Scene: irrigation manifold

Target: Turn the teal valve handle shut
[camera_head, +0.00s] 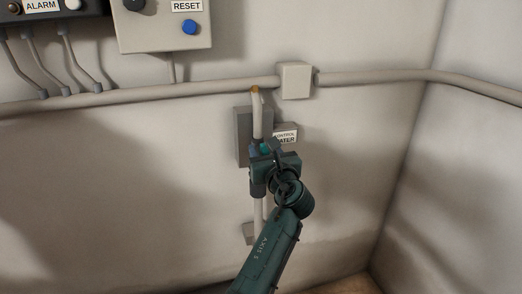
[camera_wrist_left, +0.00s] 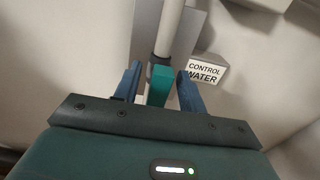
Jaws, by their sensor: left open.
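The teal valve handle (camera_wrist_left: 160,84) shows in the left wrist view as a short upright bar, between the two blue fingers of my left gripper (camera_wrist_left: 160,88). The fingers are open, with a gap on each side of the handle. In the head view my left gripper (camera_head: 262,150) is at the vertical pipe (camera_head: 258,115) on the wall, and a small bit of teal handle (camera_head: 266,150) shows beside it. The gripper and wrist hide most of the valve. My right gripper is in neither view.
A sign reading CONTROL WATER (camera_wrist_left: 205,70) sits just right of the handle. A grey backing plate (camera_head: 242,135) is behind the pipe. A horizontal conduit with a junction box (camera_head: 295,80) runs above. A panel with a blue RESET button (camera_head: 190,27) hangs upper left.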

